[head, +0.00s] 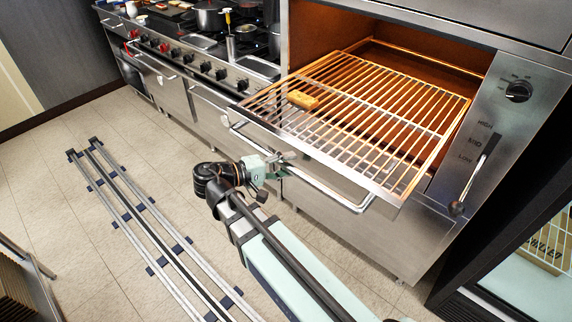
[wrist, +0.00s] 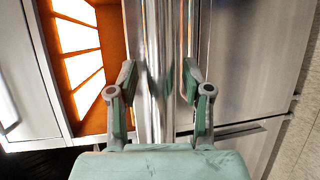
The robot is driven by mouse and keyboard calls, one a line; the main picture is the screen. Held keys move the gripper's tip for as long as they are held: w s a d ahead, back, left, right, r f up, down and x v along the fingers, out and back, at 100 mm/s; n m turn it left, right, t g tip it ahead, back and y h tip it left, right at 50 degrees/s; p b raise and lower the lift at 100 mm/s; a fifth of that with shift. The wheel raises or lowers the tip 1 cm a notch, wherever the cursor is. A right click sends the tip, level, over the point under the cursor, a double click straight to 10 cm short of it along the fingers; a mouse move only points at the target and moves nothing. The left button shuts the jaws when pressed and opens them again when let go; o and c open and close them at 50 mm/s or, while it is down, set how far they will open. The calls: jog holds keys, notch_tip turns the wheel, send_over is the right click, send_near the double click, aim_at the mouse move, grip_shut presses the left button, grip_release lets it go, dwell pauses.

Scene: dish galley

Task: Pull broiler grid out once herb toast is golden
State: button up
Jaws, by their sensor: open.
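The broiler grid (head: 395,128) is a wire rack that stands well out of the lit broiler opening in the head view. A golden-brown herb toast (head: 302,99) lies on its left part. A bar handle (head: 328,188) runs along the grid's front. My gripper (head: 284,160) is at the left-middle part of this handle. In the wrist view my gripper (wrist: 160,95) is open, with one finger on each side of a shiny bar (wrist: 155,50), apparently the handle. A gap shows between the fingers and the bar. The toast is not in the wrist view.
The broiler's right panel carries a black knob (head: 518,91) and a HIGH/MID/LOW lever (head: 457,207). A range with pots (head: 209,14) stands at the left. A floor rail (head: 140,215) lies on the tiles. Glowing strips (wrist: 78,50) show in the wrist view.

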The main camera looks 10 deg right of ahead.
jog(key=v, duration=1.2)
jog(key=shift+d+r, duration=0.1)
notch_tip(320, 180, down, 24)
jog(key=d+n+y, duration=0.1)
jog(key=n+y, duration=0.3)
jog(key=y, duration=0.4)
jog(key=s+d+f+m+g+y, duration=0.1)
jog(key=s+d+f+g, duration=0.2)
jog(key=f, duration=0.4)
jog(key=s+d+f+m+g+y, duration=0.1)
jog(key=s+d+f+g+y, duration=0.15)
jog(key=s+f, duration=0.4)
jog(key=s+d+f+m+g+y, duration=0.1)
jog(key=s+d+f+m, duration=0.1)
jog(key=s, duration=0.5)
jog(key=s+d+f+m+g+y, duration=0.1)
jog(key=s+d+f+m+g, duration=0.1)
jog(key=s+d+f, duration=0.2)
jog(key=s+d+f+m+g+y, duration=0.1)
jog(key=s+d+f+g+y, duration=0.1)
jog(key=s+f, duration=0.6)
jog(key=s+d, duration=0.1)
jog(key=s, duration=0.3)
jog(key=shift+d+f+m, duration=0.15)
jog(key=shift+d+m, duration=0.2)
jog(key=shift+m, duration=0.05)
